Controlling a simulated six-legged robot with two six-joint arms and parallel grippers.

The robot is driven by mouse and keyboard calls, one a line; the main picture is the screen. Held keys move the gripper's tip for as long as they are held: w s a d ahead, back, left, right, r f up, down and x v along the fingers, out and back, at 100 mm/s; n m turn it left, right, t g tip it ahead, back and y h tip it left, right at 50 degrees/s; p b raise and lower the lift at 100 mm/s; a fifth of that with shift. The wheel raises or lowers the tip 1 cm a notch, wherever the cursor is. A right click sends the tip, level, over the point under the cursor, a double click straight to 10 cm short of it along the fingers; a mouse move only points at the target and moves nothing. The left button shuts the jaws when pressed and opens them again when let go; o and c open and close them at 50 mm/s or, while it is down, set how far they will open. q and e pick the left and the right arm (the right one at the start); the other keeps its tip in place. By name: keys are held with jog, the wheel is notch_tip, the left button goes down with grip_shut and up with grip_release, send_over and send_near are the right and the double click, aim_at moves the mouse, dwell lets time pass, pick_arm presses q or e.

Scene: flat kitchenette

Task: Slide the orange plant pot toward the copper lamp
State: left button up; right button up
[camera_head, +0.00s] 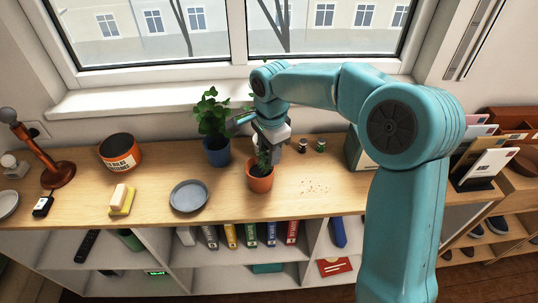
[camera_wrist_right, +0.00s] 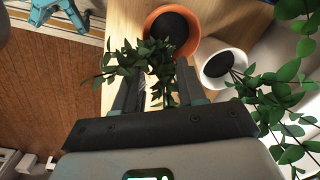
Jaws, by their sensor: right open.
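The orange plant pot (camera_head: 260,183) stands upright on the wooden counter, near its front edge, with a green plant in it. My right gripper (camera_head: 268,152) is just above and behind the pot, among the leaves. In the right wrist view its two fingers (camera_wrist_right: 158,88) are apart, with leaves between and around them; the orange pot (camera_wrist_right: 155,18) lies beyond the fingertips. I cannot tell whether the fingers touch the plant. The copper lamp (camera_head: 58,174), a reddish-brown stand with a grey round top, is at the far left of the counter.
A grey-blue plate (camera_head: 189,196), a yellow sponge holder (camera_head: 122,203) and an orange-black tin (camera_head: 120,153) stand between pot and lamp. A blue pot (camera_head: 217,153) with a plant is behind left. A pale pot (camera_wrist_right: 216,66) shows in the wrist view. Small jars (camera_head: 320,146) stand right.

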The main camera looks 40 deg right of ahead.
jog(key=shift+f, duration=1.25)
grip_shut()
